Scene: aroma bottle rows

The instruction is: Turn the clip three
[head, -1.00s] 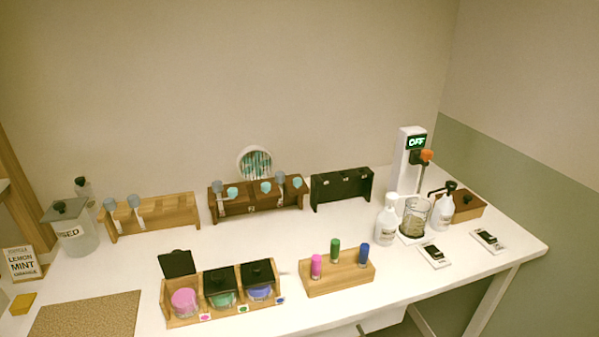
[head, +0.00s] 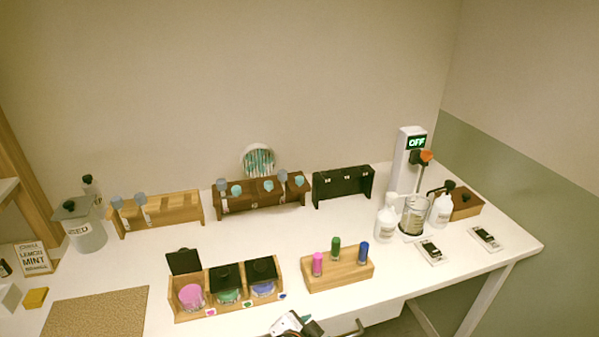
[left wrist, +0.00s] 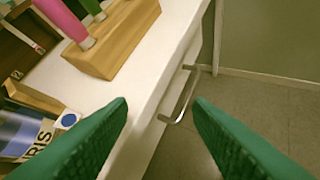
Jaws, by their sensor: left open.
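Three racks stand along the back of the table: a light wood rack (head: 175,212), a dark brown rack (head: 262,198) and a black rack (head: 342,185). The light and brown racks carry small grey and teal round-topped pieces with pale tags. Small pale marks show on the black rack. I cannot tell which piece is clip three. Part of my left arm (head: 292,324) shows at the front edge in the head view. In the left wrist view my left gripper (left wrist: 160,110) is open and empty, its green fingers over the table edge. My right gripper is not in view.
A wooden block (head: 345,270) with pink, green and blue vials stands near the front. Left of it is a lidded box (head: 225,300) with jars. A drawer handle (left wrist: 183,95) sits below the edge. A dispenser (head: 408,160) and bottles stand right. Table between rows is clear.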

